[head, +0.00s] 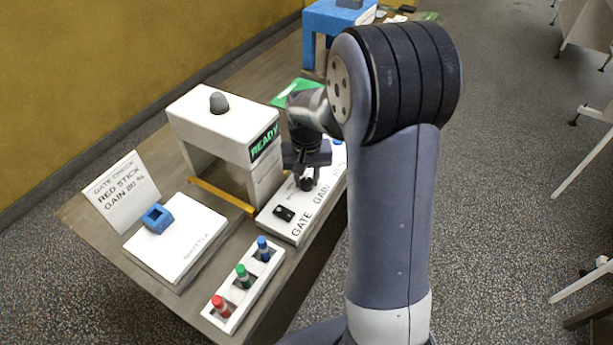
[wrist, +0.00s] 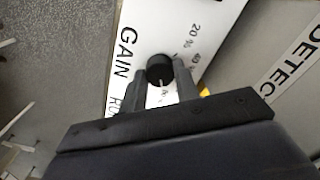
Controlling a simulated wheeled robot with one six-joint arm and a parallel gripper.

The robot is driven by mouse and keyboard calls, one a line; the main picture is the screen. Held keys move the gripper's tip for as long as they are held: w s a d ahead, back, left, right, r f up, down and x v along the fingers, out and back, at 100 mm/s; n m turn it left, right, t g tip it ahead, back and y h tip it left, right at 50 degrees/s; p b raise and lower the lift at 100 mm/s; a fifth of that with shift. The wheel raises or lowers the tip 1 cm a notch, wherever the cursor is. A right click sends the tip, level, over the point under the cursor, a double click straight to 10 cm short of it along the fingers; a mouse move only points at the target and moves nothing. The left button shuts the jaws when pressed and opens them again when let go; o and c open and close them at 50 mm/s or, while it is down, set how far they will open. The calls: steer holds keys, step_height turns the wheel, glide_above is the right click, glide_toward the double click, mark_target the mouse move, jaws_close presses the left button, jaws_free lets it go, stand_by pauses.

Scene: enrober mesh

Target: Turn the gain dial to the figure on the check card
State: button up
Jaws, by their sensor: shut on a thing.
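The check card (head: 122,192) stands at the left of the table and reads "GATE CHECK, RED STICK, GAIN 80 %". The gain dial (wrist: 159,69) is a round black knob on the white control panel (head: 296,229). My gripper (head: 306,184) is over the panel, and in the wrist view its fingers (wrist: 162,80) are shut on the dial, one on each side. A short white pointer mark shows on the dial's near side, towards my gripper's body.
A black gate switch (head: 284,213) sits on the same panel. The white gate machine (head: 208,134) shows "READY". A white shuttle plate (head: 176,245) carries a blue holder (head: 157,219). A white rack (head: 241,297) holds red, green and blue sticks. A yellow bar (head: 220,196) lies beside the machine.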

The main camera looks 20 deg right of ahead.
mark_target(307, 181)
steer(key=o, duration=1)
steer(key=shift+c, duration=0.2)
step_height(307, 181, up, 11)
steer(key=shift+f, duration=0.15)
step_height(307, 181, down, 11)
steer(key=shift+r, duration=0.15)
stand_by(0.4)
stand_by(0.4)
